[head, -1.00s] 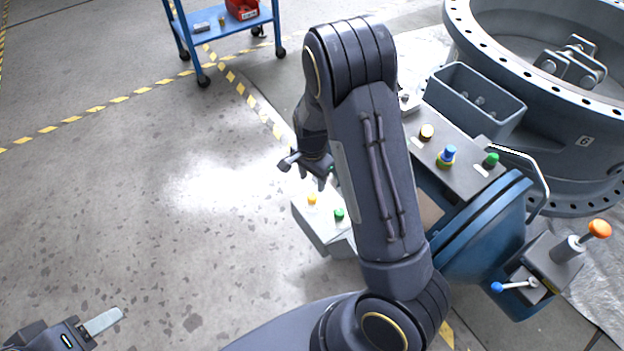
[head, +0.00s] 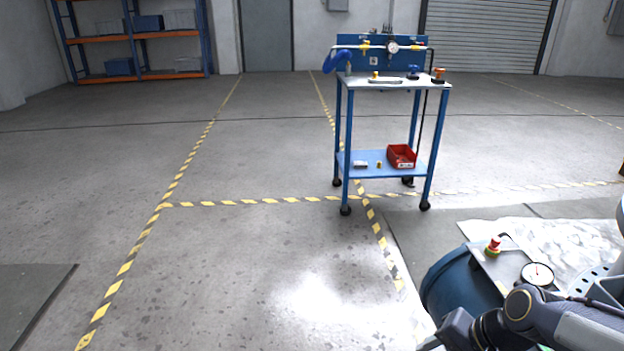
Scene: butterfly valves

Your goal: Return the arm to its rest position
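My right arm (head: 565,322) comes in at the lower right corner, bent, with its links running left along the bottom edge. Its far end is cut off near the bottom edge, and no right gripper fingers show. My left arm and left gripper are out of view.
A blue drum-shaped valve body (head: 452,292) with a grey top plate, a red and green button (head: 493,246) and a round gauge (head: 537,275) stands close to my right arm. A blue wheeled cart (head: 348,165) with a red bin (head: 401,157) stands farther back. Floor at left is clear.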

